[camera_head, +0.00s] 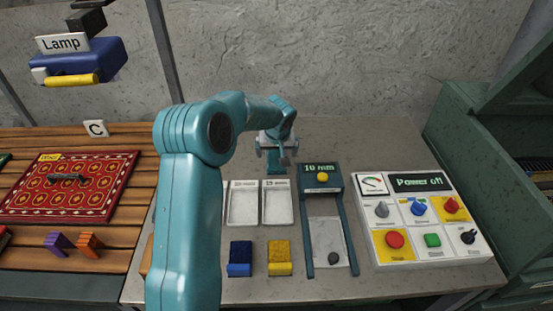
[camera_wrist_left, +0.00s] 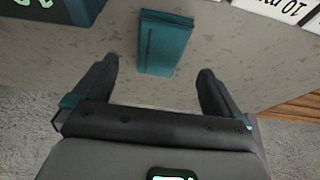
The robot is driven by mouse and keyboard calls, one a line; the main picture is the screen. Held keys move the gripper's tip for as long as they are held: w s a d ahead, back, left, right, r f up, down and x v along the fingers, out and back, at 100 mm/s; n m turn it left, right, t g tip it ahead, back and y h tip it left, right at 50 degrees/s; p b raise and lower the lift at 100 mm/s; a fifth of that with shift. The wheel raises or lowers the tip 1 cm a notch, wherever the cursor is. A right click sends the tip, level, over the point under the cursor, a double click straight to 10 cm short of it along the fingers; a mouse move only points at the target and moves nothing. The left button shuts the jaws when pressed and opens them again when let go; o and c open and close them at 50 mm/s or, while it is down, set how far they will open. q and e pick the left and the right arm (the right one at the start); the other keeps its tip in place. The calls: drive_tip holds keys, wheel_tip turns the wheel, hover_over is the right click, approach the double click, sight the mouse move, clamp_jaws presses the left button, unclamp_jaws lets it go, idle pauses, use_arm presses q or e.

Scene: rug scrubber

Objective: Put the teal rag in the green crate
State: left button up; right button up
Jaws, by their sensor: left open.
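The teal rag (camera_wrist_left: 166,42) lies folded on the grey worktop in the left wrist view, just beyond and between the fingertips. In the head view it shows as a small teal patch (camera_head: 275,168) below my left gripper (camera_head: 277,150). My left gripper also shows in the left wrist view (camera_wrist_left: 159,70), open, with nothing between its fingers. I cannot tell its height above the rag. A large green box-like body (camera_head: 480,135) stands at the right edge of the head view; I cannot tell whether it is the green crate. My right gripper is not in view.
Two white trays (camera_head: 242,222), a blue block (camera_head: 240,258), a yellow block (camera_head: 280,257) and the "10 mm" frame (camera_head: 321,180) stand in front of the gripper. A control panel (camera_head: 418,218) reads "Power off". A red rug (camera_head: 70,190) lies on slats at left.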

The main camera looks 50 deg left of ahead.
sight(277, 159)
use_arm(q)
drive_tip(key=p+x, duration=0.1)
drive_tip(key=x, duration=0.2)
drive_tip(key=p+x, duration=0.1)
drive_tip(key=x, duration=0.1)
drive_tip(key=shift+w+a+f, duration=0.25)
drive_tip(key=shift+a, duration=0.1)
drive_tip(key=shift+s+d+r, duration=0.1)
drive_tip(key=c, duration=1.2)
drive_tip(key=shift+r, duration=0.55)
wheel_tip(277, 159, up, 19)
drive_tip(key=shift+b, duration=0.45)
